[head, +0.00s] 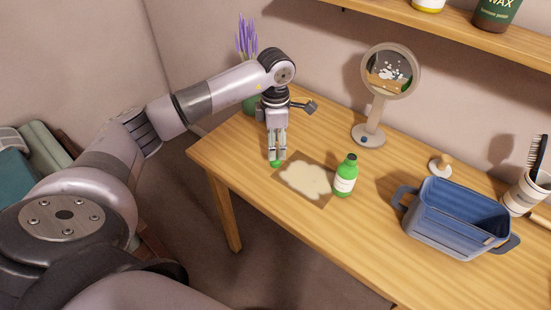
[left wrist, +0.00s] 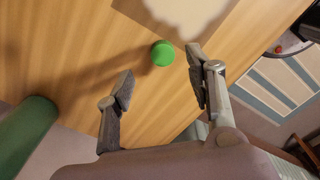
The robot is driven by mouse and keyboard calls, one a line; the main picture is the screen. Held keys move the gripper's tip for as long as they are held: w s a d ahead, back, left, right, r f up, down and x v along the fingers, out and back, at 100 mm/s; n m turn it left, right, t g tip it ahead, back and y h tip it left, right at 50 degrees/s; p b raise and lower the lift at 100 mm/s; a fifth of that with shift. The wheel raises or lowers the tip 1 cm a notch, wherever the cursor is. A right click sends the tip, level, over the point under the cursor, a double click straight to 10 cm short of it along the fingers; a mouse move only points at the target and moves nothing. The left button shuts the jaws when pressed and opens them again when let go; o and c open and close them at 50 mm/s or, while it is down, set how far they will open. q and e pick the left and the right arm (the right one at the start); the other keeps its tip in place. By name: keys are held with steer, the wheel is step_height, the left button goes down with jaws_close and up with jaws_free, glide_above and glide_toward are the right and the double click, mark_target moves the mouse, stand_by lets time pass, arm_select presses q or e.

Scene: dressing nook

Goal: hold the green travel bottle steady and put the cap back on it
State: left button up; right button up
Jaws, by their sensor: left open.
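The green travel bottle (head: 345,178) with a white label stands upright on the table, at the right edge of a brown mat. Its narrow top is dark green. The small round green cap (head: 275,163) lies on the wood by the mat's left corner; it also shows in the left wrist view (left wrist: 163,53). My left gripper (head: 277,152) points down over the cap, fingers open. In the left wrist view the gripper (left wrist: 161,74) has the cap just beyond and between its fingertips, not gripped. My right gripper is not in view.
The mat (head: 320,198) bears a pale patch. A round mirror (head: 370,135) stands behind, with a small wooden-knobbed item (head: 440,164) to its right. A blue basket (head: 455,232) and a comb cup (head: 525,192) stand right. A green lavender vase (left wrist: 25,135) is near my arm.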

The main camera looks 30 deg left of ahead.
mark_target(276, 162)
arm_select(q)
step_height(276, 162, down, 5)
steer(key=shift+s+d+f+p, duration=0.1)
steer(key=shift+s+p, duration=0.05)
steer(key=shift+p, duration=0.3)
steer(key=shift+c, duration=0.4)
steer(key=c, duration=0.7)
